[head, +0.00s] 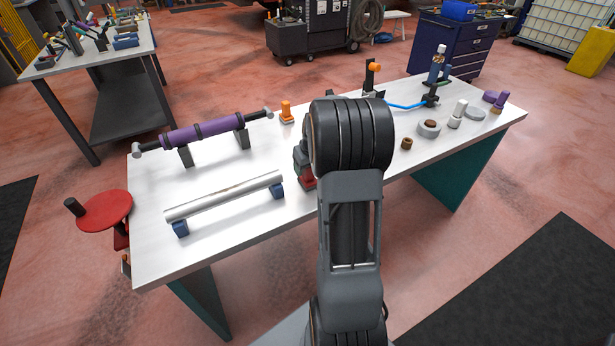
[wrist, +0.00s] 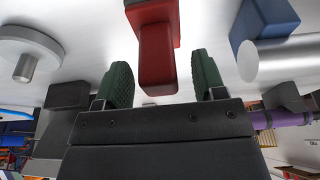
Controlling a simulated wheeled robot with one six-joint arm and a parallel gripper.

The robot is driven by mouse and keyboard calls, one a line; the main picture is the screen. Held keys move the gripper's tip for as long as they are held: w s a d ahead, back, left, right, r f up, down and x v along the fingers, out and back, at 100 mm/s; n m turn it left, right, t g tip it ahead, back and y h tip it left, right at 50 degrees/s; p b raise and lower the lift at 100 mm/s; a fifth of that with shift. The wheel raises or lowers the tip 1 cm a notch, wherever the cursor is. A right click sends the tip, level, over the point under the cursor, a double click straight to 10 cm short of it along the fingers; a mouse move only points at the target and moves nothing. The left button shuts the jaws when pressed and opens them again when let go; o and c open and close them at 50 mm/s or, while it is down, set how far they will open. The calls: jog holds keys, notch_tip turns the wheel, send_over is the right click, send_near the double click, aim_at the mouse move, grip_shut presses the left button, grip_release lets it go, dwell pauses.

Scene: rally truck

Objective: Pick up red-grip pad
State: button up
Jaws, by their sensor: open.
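In the head view only a bit of red (head: 308,183) shows beside my arm, which hides the rest. My gripper (wrist: 162,72) has two green-padded fingers, spread apart. The end of the red grip lies between them in the picture, with a visible gap on each side. I cannot tell how deep it is between the fingers.
A silver tube (head: 225,196) on blue supports lies left of the pad. Behind it a purple cylinder (head: 197,132) rests on dark stands. An orange-topped piece (head: 287,111) stands farther back. A grey ring (head: 428,129) and several small parts stand at the right of the white table (head: 255,225).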

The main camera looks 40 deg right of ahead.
jog(key=shift+x, duration=0.95)
jog(key=shift+c, duration=0.4)
jog(key=c, duration=1)
jog(key=shift+o, duration=0.2)
jog(key=shift+r, duration=0.1)
jog(key=r, duration=0.3)
jog(key=shift+s+d+r, duration=0.1)
jog(key=shift+d+r, duration=0.1)
jog(key=shift+r, duration=0.1)
jog(key=s+d+r+b, duration=0.1)
jog(key=s+d+r, duration=0.6)
jog(key=s+r, duration=0.2)
jog(key=shift+s+d+r, duration=0.15)
jog(key=shift+s+d, duration=0.2)
jog(key=shift+s, duration=0.75)
